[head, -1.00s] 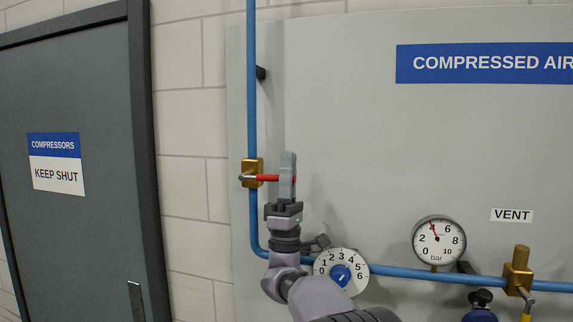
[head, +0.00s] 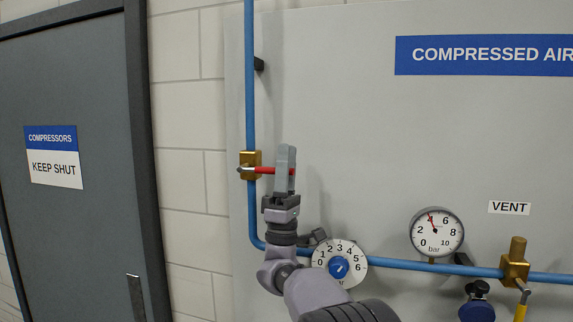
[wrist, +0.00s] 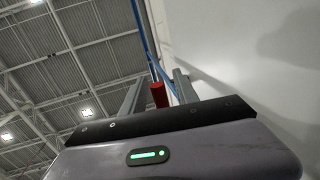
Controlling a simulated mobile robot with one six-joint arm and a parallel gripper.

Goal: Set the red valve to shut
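The red valve is a brass body (head: 251,158) on the vertical blue pipe, with a red lever (head: 265,170). The lever points right, about horizontal, across the pipe. My gripper (head: 285,168) is at the lever's outer end, fingers pointing up, and partly hides it. In the wrist view the red lever end (wrist: 159,95) stands between my two fingers (wrist: 156,92). A gap shows to the left finger; the lever looks nearer the right finger. The fingers look open around the lever, not closed on it.
A blue-knobbed dial (head: 339,267) and a pressure gauge (head: 437,232) sit to the lower right. A brass vent valve with a yellow handle (head: 515,268) is farther right. A grey door (head: 75,230) is at left. The panel (head: 340,140) right of the gripper is clear.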

